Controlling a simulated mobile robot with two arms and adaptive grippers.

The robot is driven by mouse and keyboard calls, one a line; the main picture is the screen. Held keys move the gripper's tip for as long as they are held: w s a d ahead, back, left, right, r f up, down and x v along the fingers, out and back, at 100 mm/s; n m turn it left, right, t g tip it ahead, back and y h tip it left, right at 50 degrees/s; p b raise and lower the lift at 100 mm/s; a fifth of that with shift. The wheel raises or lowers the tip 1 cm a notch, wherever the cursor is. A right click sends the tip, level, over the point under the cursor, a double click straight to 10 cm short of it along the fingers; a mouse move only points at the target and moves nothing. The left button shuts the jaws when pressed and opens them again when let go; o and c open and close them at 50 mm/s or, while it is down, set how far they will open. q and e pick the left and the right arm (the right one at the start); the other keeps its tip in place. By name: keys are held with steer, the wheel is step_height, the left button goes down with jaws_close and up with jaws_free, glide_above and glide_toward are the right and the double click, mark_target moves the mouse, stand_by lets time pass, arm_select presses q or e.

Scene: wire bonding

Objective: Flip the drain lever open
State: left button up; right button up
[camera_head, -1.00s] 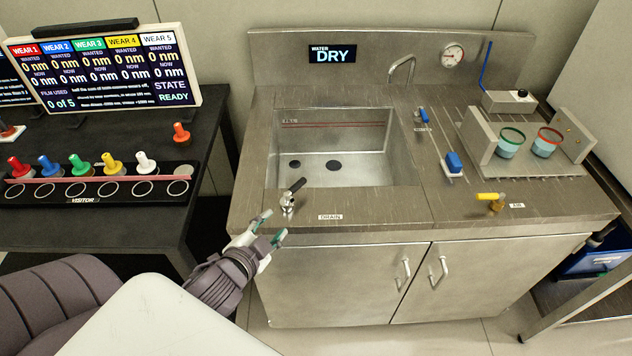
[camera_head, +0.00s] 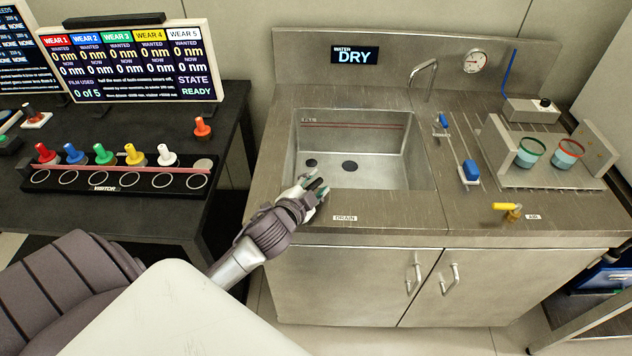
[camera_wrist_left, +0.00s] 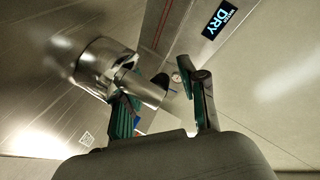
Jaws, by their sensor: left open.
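The hand hides most of the chrome valve in the head view. In the left wrist view the chrome valve body (camera_wrist_left: 103,66) is large and close, overlapping one finger of the left gripper (camera_wrist_left: 160,90). I cannot tell whether a finger touches it. My right gripper is not in view.
The empty sink basin (camera_head: 370,170) lies just behind the hand. A yellow-handled air valve (camera_head: 506,207) and a fixture with two cups (camera_head: 545,185) are to the right. A black table (camera_head: 130,215) with coloured pegs stands left.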

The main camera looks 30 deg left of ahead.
arm_select(q)
steer(key=shift+w, duration=0.2)
jaws_close()
steer(key=shift+f, duration=0.1)
steer(key=shift+a+n+g+y, duration=0.15)
steer(key=shift+a+n+y, duration=0.1)
steer(key=shift+n+y, duration=0.45)
steer(key=shift+a+n+g+y, duration=0.15)
steer(key=shift+a+n+y, duration=0.1)
steer(key=shift+n+y, duration=0.4)
steer(key=shift+m, duration=0.25)
